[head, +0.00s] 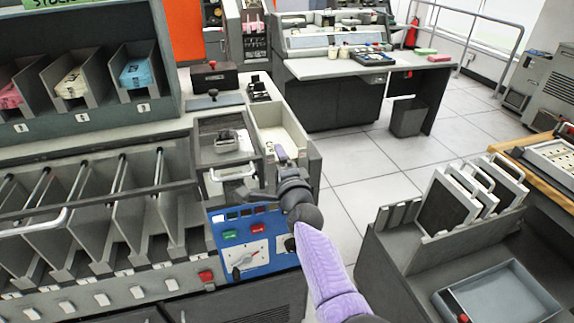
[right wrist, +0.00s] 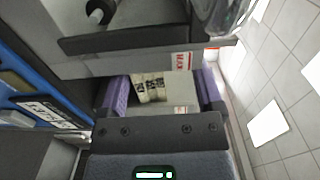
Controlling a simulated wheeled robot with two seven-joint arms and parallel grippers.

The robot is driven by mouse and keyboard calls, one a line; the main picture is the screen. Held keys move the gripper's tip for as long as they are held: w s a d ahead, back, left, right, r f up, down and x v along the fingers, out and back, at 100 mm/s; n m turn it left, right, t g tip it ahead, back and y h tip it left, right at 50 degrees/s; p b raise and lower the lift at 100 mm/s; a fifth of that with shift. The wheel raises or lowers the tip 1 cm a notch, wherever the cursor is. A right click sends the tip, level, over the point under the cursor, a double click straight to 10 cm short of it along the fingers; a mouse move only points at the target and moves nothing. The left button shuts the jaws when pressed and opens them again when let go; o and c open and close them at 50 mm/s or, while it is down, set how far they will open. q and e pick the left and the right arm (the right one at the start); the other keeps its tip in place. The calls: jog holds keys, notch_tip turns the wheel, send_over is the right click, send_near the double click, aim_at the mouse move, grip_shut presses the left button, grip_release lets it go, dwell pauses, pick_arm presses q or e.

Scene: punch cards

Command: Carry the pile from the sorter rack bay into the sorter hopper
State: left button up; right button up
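The sorter hopper (head: 296,133) is a cream-lined open tray at the right end of the sorter. My right gripper (head: 281,158) is at its near end, pointing into it. In the right wrist view its two purple fingers (right wrist: 163,92) stand wide apart. Between them shows a cream card pile with dark printed marks (right wrist: 150,88). No clear grip on the pile shows, and its lower part is hidden. The sorter rack bays (head: 110,103) at upper left hold a pink pile (head: 9,96), a cream pile (head: 72,84) and a blue pile (head: 136,72). My left gripper is out of view.
The sorter's slanted pockets (head: 120,200) fill the left. A blue control panel (head: 245,245) sits below the hopper. A grey machine with upright plates and a tray (head: 500,300) stands at the right. Floor between is clear. A console desk (head: 340,66) is behind.

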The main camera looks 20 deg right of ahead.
jog(key=s+p, duration=0.3)
jog(key=s, duration=0.3)
jog(key=shift+s+r+p, duration=0.25)
jog(key=shift+r+p, duration=0.15)
jog(key=shift+d, duration=0.1)
jog(key=s+f+n+g+y, duration=0.1)
jog(key=s+f+n+g, duration=0.35)
jog(key=s+f, duration=0.55)
jog(key=s+f+n+g, duration=0.3)
jog(key=s+f+n, duration=0.2)
jog(key=f, duration=0.9)
jog(key=s+d+f+n+g, duration=0.1)
jog(key=s+f+n+g, duration=0.2)
jog(key=s, duration=0.8)
jog(key=s+d+f+n+g+h+b, duration=0.1)
jog(key=s+d+f+n+g, duration=0.1)
jog(key=s+f, duration=0.4)
jog(key=s+d+f+n+g, duration=0.2)
jog(key=s+f+n+g, duration=0.2)
jog(key=s, duration=1.2)
jog(key=shift+s+f+n+g+h, duration=0.2)
jog(key=shift+f+n+g+h, duration=0.15)
jog(key=shift+n, duration=0.6)
jog(key=shift+o, duration=0.3)
jog(key=shift+d, duration=0.1)
